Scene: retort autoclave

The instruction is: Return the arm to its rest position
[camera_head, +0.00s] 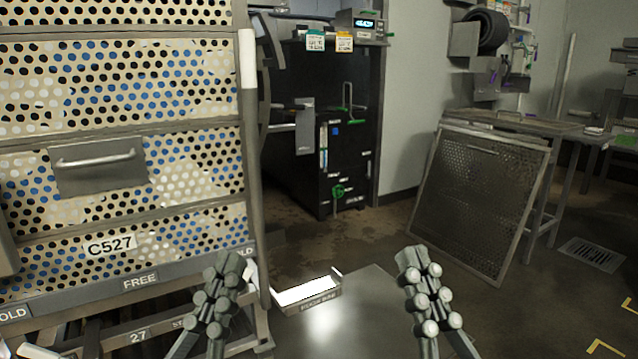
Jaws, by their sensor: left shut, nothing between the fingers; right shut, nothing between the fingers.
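My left gripper (229,262) is at the lower left of centre in the head view. It is shut and empty, pointing up and forward, in front of the lower right corner of the perforated crate stack. My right gripper (413,256) is at the lower right of centre. It is also shut and empty, with clear floor behind it. The two grippers are apart, at about the same height in the picture. Both forearms run off the bottom edge.
A tall stack of perforated crates (115,242) marked C527 stands close on the left. A black cabinet (350,150) stands at the back. A perforated panel (477,200) leans against a metal table (520,122) on the right. A small white-lit tray (306,291) lies low between the grippers.

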